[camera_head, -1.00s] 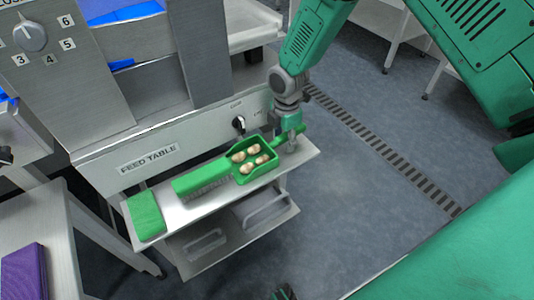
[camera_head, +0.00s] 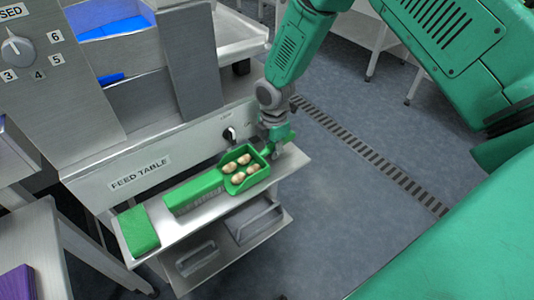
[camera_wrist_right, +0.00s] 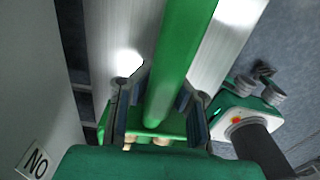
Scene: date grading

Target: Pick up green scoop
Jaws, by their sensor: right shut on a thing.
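The green scoop (camera_head: 232,192) is at the right part of the feed table shelf, with several pale brown dates (camera_head: 240,168) in its pan. I cannot tell whether it rests on the shelf or hangs just above it. My right gripper (camera_head: 276,140) is at the scoop's handle, on the right side of the pan. In the right wrist view, the green handle (camera_wrist_right: 176,60) runs between the two fingers of my right gripper (camera_wrist_right: 158,112), which is shut on it. The pan is mostly hidden there. My left gripper is not in view.
A long green object (camera_head: 193,190) and a green pad (camera_head: 138,230) lie on the feed table shelf (camera_head: 187,222) left of the scoop. The machine's front panel with a knob (camera_head: 229,133) is close behind. Open floor (camera_head: 350,215) is at right.

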